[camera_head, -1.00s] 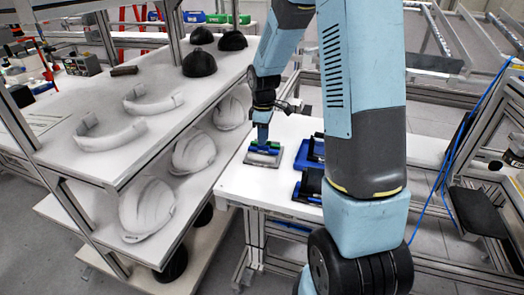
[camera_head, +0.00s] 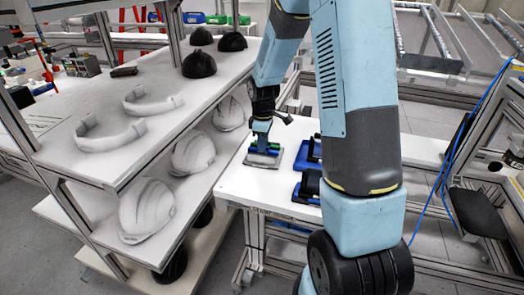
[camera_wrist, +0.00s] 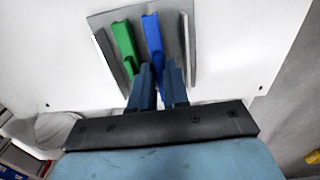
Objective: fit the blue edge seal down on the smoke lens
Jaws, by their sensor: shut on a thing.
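The blue edge seal is a straight blue strip (camera_wrist: 151,38) on a grey tray (camera_wrist: 178,22), beside a green strip (camera_wrist: 122,42). My gripper (camera_wrist: 158,72) has its fingers on either side of the blue strip's near end and is shut on it. In the head view my gripper (camera_head: 261,138) is low over the tray (camera_head: 262,160), and its fingers partly hide the strips. Dark pieces sit in two blue holders, a far one (camera_head: 308,158) and a near one (camera_head: 306,196), to the right of the tray. I cannot tell which piece is the smoke lens.
The white table (camera_head: 235,187) is clear around the tray's left and front. A shelf rack (camera_head: 110,150) with white bands on top and white helmet shells (camera_head: 147,208) below stands at left. A blue cable (camera_head: 452,150) hangs at right.

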